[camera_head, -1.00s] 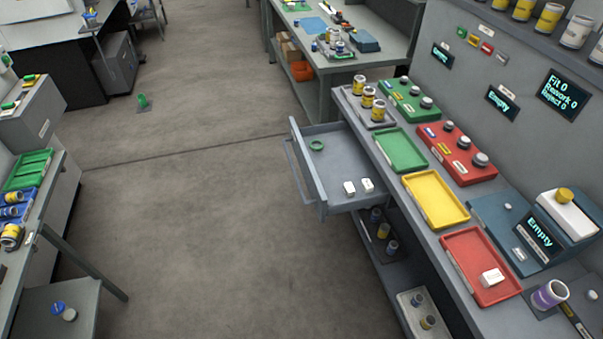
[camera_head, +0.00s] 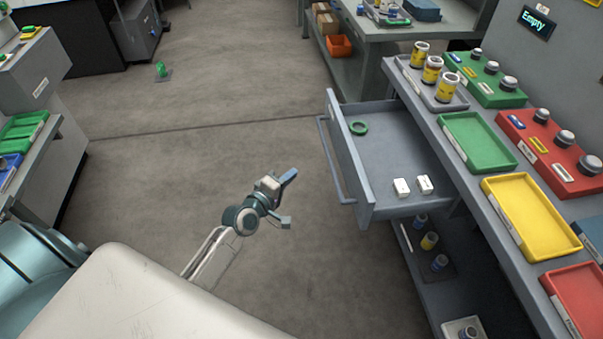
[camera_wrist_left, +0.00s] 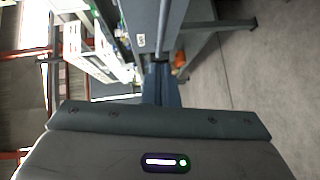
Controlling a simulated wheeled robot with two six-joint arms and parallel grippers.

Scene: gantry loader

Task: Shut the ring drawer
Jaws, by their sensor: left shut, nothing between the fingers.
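The grey ring drawer (camera_head: 347,165) stands pulled out from the bench at right centre in the head view. Its long bar handle (camera_head: 333,165) faces left. My left gripper (camera_head: 290,176) is to the left of the drawer front, apart from the handle, shut and empty. Its closed fingers also show in the left wrist view (camera_wrist_left: 161,85), pointing toward a grey surface and bar that look like the drawer front. My right gripper is not in view.
The bench top holds a green tray (camera_head: 478,142), a yellow tray (camera_head: 540,215) and a red block of knobs (camera_head: 550,150). A lower shelf with several small jars (camera_head: 430,241) sits beneath the drawer. The floor left of the drawer is open.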

